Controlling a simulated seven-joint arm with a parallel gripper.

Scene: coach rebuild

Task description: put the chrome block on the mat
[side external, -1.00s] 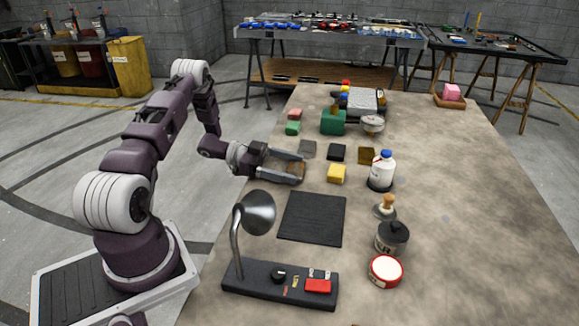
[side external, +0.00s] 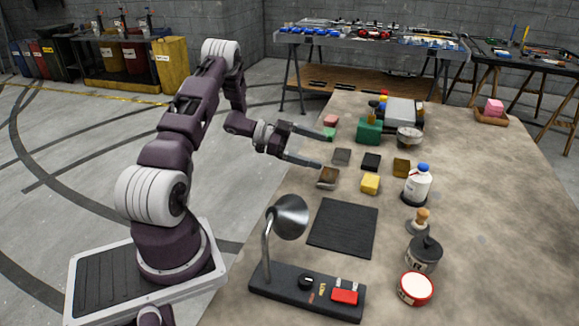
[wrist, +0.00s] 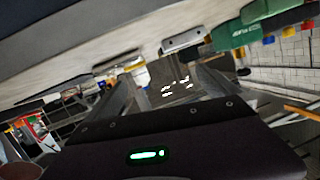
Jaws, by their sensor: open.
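A mirror-like block with brownish reflections (side external: 328,178), which looks like the chrome block, sits on the table near its left edge. The black square mat (side external: 343,227) lies flat in front of it, and its visible surface is bare. My gripper (side external: 324,149) is open and empty, behind and above the shiny block and apart from it. Its fingers point right over the table edge. A duller grey block (side external: 342,156) sits just behind the shiny one. The wrist view is steeply tilted, and I cannot tell the chrome block in it.
Black (side external: 371,162), yellow (side external: 370,184) and gold-brown (side external: 402,167) blocks stand close by. A lamp on a switch base (side external: 308,288) is in front of the mat. A bottle (side external: 417,185), a dark pot (side external: 424,254) and a red-rimmed tin (side external: 416,288) line the right.

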